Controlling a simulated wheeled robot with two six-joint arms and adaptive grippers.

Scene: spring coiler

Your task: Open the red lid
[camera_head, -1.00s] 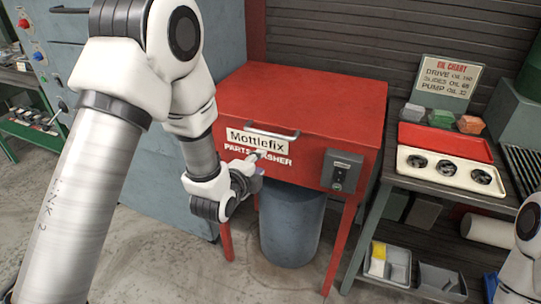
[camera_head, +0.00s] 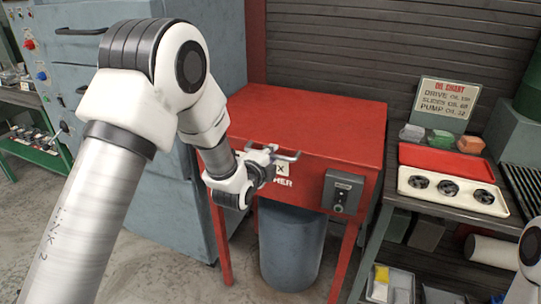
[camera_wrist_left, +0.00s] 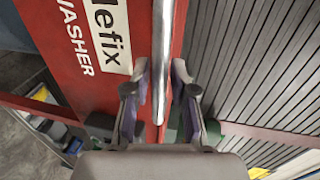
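The red lid (camera_head: 320,118) of the parts washer lies flat and closed in the head view. Its grey bar handle (camera_head: 289,157) runs along the front edge. My left gripper (camera_head: 270,152) is at the left part of this handle and hides some of it and much of the label below. In the left wrist view, the handle bar (camera_wrist_left: 162,60) passes between the two fingers of my left gripper (camera_wrist_left: 160,72). The fingers are apart, with a small gap showing on each side of the bar. My right gripper is out of view.
A control box (camera_head: 342,191) is on the washer's front, and a grey drum (camera_head: 291,247) stands beneath. A dark bench at the right carries a white tray (camera_head: 411,190) and an oil chart (camera_head: 443,104). A shuttered wall is behind the washer.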

